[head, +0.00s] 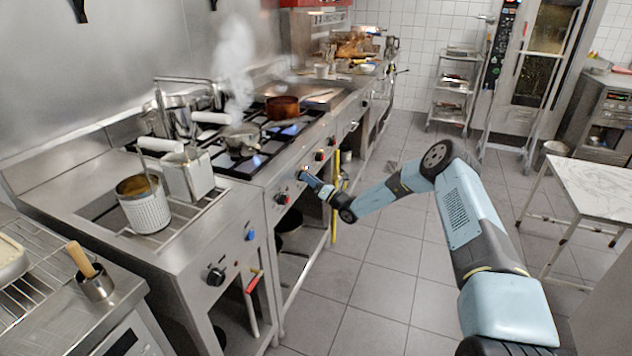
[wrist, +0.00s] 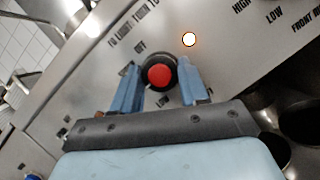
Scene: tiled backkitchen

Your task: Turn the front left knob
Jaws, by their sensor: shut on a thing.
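The stove (head: 280,170) has a row of knobs with red centres along its steel front panel. In the wrist view, a black round knob with a red centre (wrist: 160,77) sits between the two blue fingers of my gripper (wrist: 160,70). The fingers are shut on its sides. In the head view my gripper (head: 304,176) meets the panel between a lower-left knob (head: 283,198) and an upper-right knob (head: 320,156), and hides the held knob. The knob's own position label is not readable.
A glowing round light (wrist: 189,39) is beside the held knob. Pans, a steaming pot (head: 241,138) and blue flames are on the burners above. A yellow upright bar (head: 335,200) is near my wrist.

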